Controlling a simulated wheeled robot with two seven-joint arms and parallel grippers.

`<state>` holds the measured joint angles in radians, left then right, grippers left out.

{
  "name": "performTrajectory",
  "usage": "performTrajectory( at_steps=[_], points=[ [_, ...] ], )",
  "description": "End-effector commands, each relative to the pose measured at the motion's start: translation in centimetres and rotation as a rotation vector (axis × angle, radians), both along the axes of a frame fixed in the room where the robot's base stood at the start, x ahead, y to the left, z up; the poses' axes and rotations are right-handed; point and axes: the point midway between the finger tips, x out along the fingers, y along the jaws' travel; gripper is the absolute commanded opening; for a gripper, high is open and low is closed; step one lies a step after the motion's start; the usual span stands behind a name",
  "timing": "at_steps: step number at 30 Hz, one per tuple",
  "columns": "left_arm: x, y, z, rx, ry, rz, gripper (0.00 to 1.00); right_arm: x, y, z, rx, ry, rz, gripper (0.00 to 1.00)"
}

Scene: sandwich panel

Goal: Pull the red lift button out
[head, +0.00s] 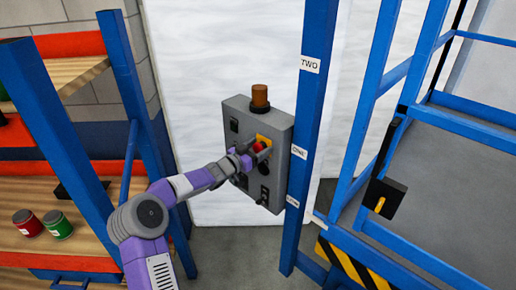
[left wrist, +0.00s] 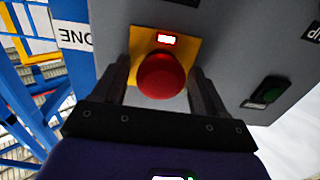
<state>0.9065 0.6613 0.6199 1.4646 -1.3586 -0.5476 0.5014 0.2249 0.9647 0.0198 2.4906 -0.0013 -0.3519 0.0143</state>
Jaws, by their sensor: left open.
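The red lift button (head: 259,146) is a round mushroom knob on a yellow plate (head: 263,139) on the grey control box (head: 279,132). In the left wrist view the red button (left wrist: 161,76) sits between the fingers of my left gripper (left wrist: 161,85). The gripper is open, with one finger on each side and a visible gap to the knob. In the head view my left gripper (head: 249,155) reaches the box front and partly covers the area around the button. My right gripper is not in view.
An orange beacon (head: 260,97) tops the box. A blue post (head: 309,110) with labels stands right of the box. Blue shelving with red and green cans (head: 57,224) is at left; a blue lift frame (head: 345,190) is at right.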

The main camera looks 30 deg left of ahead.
Motion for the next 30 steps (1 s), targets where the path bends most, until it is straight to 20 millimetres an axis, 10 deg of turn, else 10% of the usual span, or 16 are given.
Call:
performTrajectory(
  at_steps=[5, 18, 30],
  points=[
    [0.0, 0.0, 0.0, 0.0, 0.0, 0.0, 0.69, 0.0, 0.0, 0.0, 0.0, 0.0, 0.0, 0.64],
    [0.0, 0.0, 0.0, 0.001, 0.0, 0.0, 0.02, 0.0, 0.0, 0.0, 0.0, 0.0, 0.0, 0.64],
    [-1.7, 0.4, -0.1, 0.0, 0.002, 0.0, 0.0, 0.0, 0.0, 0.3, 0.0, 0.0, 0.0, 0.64]
  ],
)
